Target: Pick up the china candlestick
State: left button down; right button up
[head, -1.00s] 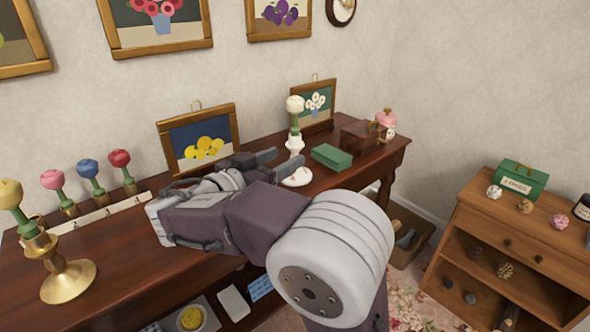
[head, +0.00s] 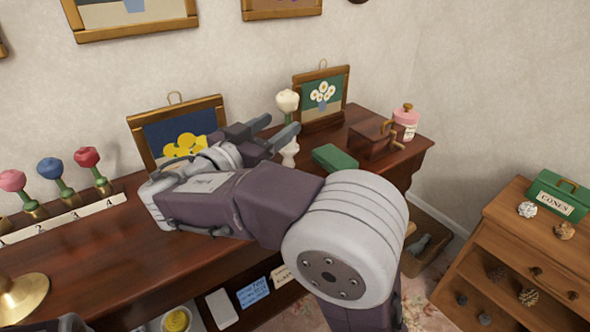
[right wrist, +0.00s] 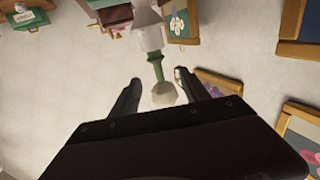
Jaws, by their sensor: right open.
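The white china candlestick (head: 289,152) stands on the dark wooden sideboard, mostly hidden behind my right gripper in the head view. It carries a green-stemmed candle with a cream flower-shaped top (head: 287,101). My right gripper (head: 279,127) is open, its two fingers reaching to the candle's height. In the right wrist view the candlestick (right wrist: 146,18) appears upside down. There the green stem (right wrist: 156,66) and cream top lie between the open fingers (right wrist: 156,92), with space on both sides. My left gripper is not in view.
A framed yellow-flower picture (head: 165,128) stands left of the candlestick, and a white-flower picture (head: 321,97) behind it to the right. A green box (head: 336,158), brown box (head: 372,141) and pink jar (head: 405,124) stand to the right. Several coloured flower candles (head: 56,175) line the left.

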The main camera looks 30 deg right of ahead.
aim_at(285, 151)
notch_tip(285, 151, down, 7)
jog(key=b, duration=0.3)
jog(key=shift+f, duration=0.2)
jog(key=shift+w+d+f, duration=0.1)
jog(key=shift+d+f, duration=0.05)
jog(key=shift+d, duration=0.05)
jog(key=shift+p+x, duration=0.55)
jog(key=shift+x, duration=0.35)
jog(key=shift+d, duration=0.1)
jog(key=shift+w+d, duration=0.15)
jog(key=shift+d, duration=0.05)
jog(key=p+x, duration=0.2)
jog(key=x, duration=0.2)
jog(key=shift+r+p, duration=0.2)
jog(key=shift+p, duration=0.1)
jog(key=shift+w+d+f, duration=0.1)
jog(key=shift+w+d, duration=0.05)
jog(key=shift+d, duration=0.1)
jog(key=shift+a, duration=0.1)
grip_shut()
